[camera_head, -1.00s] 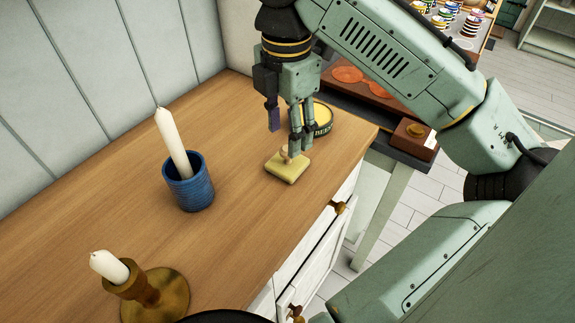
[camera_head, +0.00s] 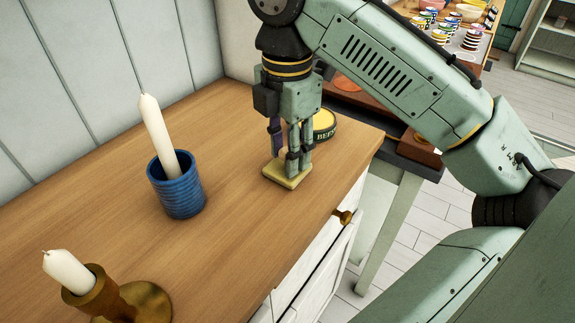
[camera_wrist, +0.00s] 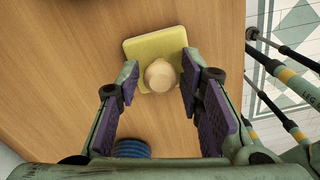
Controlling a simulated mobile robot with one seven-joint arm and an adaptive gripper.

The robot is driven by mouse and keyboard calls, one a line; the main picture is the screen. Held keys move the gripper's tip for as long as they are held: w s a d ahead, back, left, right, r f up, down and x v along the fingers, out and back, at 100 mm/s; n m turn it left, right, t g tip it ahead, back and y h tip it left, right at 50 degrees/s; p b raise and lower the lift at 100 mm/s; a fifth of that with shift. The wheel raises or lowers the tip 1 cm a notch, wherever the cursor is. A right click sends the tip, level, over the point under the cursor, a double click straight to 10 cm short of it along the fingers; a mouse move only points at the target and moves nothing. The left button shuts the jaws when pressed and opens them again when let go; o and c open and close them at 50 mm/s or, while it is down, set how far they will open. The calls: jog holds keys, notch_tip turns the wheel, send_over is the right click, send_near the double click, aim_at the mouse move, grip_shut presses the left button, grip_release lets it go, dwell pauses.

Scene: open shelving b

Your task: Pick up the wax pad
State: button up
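The wax pad (camera_head: 281,178) is a flat yellow square lying on the wooden cabinet top. In the wrist view the pad (camera_wrist: 139,47) has a round pale wooden knob (camera_wrist: 160,75) on top. My gripper (camera_head: 288,158) is directly above the pad in the head view, fingers pointing down. In the wrist view my gripper (camera_wrist: 160,78) is open, with one purple-padded finger on each side of the knob and gaps visible between. In the head view the fingers hide the knob.
A blue cup (camera_head: 177,190) with a white candle (camera_head: 158,135) stands to the left. A brass candle holder (camera_head: 133,303) is at front left. A yellow-topped round tin (camera_head: 325,122) stands just behind my gripper. The cabinet's edge (camera_head: 345,183) is close on the right.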

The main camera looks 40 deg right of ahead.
grip_shut()
jog(key=shift+r, duration=0.1)
dwell(0.3)
